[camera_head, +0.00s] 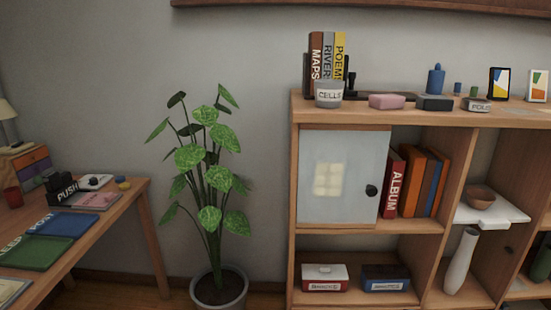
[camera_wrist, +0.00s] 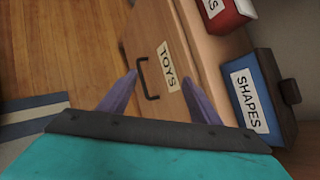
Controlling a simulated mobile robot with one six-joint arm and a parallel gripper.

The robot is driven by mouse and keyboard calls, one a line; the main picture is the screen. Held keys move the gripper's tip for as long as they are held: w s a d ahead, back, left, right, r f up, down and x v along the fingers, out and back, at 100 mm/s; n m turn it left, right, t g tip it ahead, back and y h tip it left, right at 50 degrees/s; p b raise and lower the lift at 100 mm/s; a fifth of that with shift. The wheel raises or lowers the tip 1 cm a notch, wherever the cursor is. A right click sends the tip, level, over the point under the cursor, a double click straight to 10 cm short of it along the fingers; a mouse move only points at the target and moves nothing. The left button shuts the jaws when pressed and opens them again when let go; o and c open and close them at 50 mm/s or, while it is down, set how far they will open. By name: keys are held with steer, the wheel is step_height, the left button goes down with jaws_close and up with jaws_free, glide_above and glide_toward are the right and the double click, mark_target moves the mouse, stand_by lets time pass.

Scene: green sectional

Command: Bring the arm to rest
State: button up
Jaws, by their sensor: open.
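My gripper (camera_wrist: 146,80) shows in the wrist view as two purple fingers spread apart on a dark and teal body. It is open, with nothing seen between the fingers. In front of it is a wooden drawer front with a dark handle (camera_wrist: 147,78) and a label reading TOYS (camera_wrist: 167,67). I cannot tell whether the fingers touch the drawer front. My arm and gripper do not show in the head view.
A blue SHAPES box (camera_wrist: 246,98) and a red box (camera_wrist: 229,12) are close on the right. The wooden shelf unit (camera_head: 420,118) bears books and small items. A potted plant (camera_head: 208,185) stands between it and the desk (camera_head: 118,210). A striped rug (camera_wrist: 35,115) lies at lower left.

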steer(key=s+a+f+n+g+p, duration=0.35)
steer(key=s+a+n, duration=0.2)
steer(key=a, duration=0.35)
steer(key=s+a+f+n+g+p, duration=0.2)
steer(key=s+a+n+g+p, duration=0.25)
steer(key=s+a, duration=0.3)
steer(key=s+a+n+g+h+p, duration=0.2)
steer(key=s+n, duration=0.4)
steer(key=s, duration=0.3)
steer(key=s+a+n+g+h+p, duration=0.1)
steer(key=s+n+g+h+p, duration=0.2)
steer(key=s, duration=0.5)
steer(key=n+h+p, duration=0.1)
steer(key=n+p, duration=0.1)
steer(key=n, duration=0.1)
steer(key=shift+s+a+r+p, duration=0.15)
steer(key=shift+s+a+p, duration=0.15)
steer(key=shift+s+a, duration=0.1)
